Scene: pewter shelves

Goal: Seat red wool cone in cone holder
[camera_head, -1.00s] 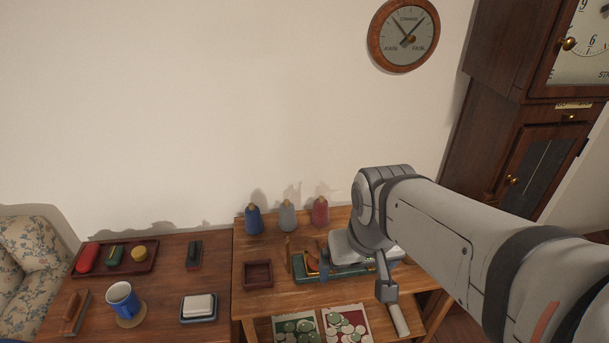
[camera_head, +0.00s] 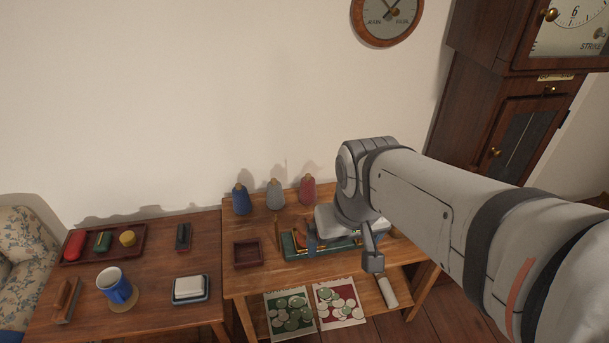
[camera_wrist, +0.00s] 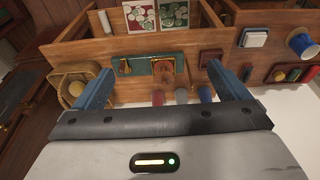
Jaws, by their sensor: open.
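The red wool cone (camera_head: 307,190) stands upright at the back of the right-hand table, at the right end of a row with a grey cone (camera_head: 275,194) and a blue cone (camera_head: 240,199). The red cone also shows in the wrist view (camera_wrist: 158,97). A small square dark wooden box (camera_head: 248,267) sits in front of the blue cone; I cannot tell if it is the cone holder. My gripper (camera_wrist: 162,82) is open with nothing between its blue fingers. It hangs over the table, in front and to the right of the red cone, above a green tray (camera_head: 290,251).
The green tray holds partly hidden tools. Below are cards with green and white discs (camera_head: 290,313). The left table holds a blue mug (camera_head: 119,290), a white block in a dish (camera_head: 190,288) and a dark tray (camera_head: 130,255). A wicker basket (camera_wrist: 68,102) shows in the wrist view.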

